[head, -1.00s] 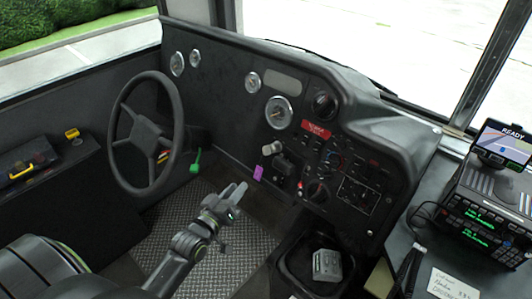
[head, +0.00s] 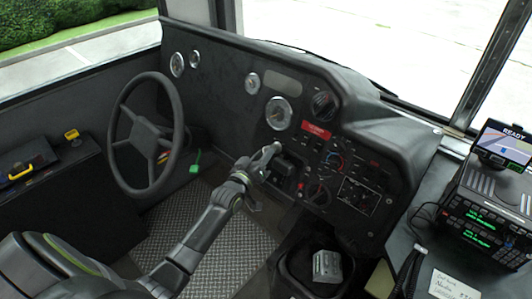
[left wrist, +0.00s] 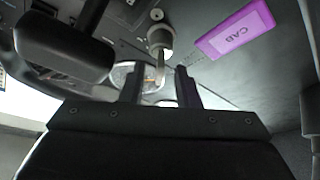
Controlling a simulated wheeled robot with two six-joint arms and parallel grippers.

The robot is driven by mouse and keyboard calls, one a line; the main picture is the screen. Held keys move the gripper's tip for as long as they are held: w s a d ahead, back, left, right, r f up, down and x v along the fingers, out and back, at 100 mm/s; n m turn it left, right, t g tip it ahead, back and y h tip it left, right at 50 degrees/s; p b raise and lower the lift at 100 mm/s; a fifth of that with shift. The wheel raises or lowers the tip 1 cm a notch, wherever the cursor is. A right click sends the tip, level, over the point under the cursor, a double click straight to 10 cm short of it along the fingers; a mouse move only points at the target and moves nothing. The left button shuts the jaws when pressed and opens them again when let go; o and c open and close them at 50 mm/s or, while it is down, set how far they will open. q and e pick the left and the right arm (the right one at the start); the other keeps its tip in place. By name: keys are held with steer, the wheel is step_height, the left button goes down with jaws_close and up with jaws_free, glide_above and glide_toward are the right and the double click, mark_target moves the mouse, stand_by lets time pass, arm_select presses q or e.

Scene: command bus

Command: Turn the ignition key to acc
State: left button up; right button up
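The ignition switch is a pale round barrel (left wrist: 160,38) with a thin key (left wrist: 160,72) standing out of it, seen edge-on in the left wrist view. A purple tag marked CAB (left wrist: 235,29) is to its right. My left gripper (left wrist: 159,72) is open, with one finger on each side of the key and gaps visible between. In the head view my left gripper (head: 267,158) is at the dashboard by the pale ignition (head: 274,147), covering most of it and the purple tag. I cannot tell the key's angle against the switch marks. My right gripper is not in view.
The steering wheel (head: 146,135) stands left of my left arm. A dark block (left wrist: 65,40) is close to the left finger in the wrist view. Switches and knobs (head: 318,194) lie to the right.

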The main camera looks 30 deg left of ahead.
arm_select(q)
steer(key=shift+w, duration=1.25)
steer(key=shift+c, duration=0.3)
jaws_close()
